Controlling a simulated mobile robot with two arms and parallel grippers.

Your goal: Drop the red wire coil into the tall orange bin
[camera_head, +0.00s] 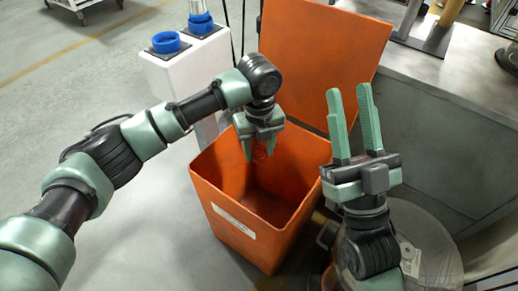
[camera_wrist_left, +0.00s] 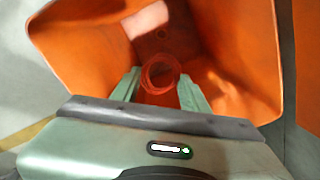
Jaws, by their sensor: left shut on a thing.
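The red wire coil (camera_wrist_left: 160,88) shows as a ring between the fingertips of my left gripper (camera_wrist_left: 160,84) in the left wrist view. In the head view, my left gripper (camera_head: 259,150) points down over the mouth of the tall orange bin (camera_head: 233,219), near its back side. It is shut on the coil, which is hard to pick out there against the orange walls. The bin also fills the left wrist view (camera_wrist_left: 75,52), with its floor below the coil. My right gripper (camera_head: 350,91) is open and empty, fingers pointing up, right of the bin.
The bin's orange lid (camera_head: 325,50) stands raised behind it. A white stand with blue rings (camera_head: 185,65) is behind to the left. A grey bench (camera_head: 440,110) borders the right, and a round drum (camera_head: 432,250) is at the lower right.

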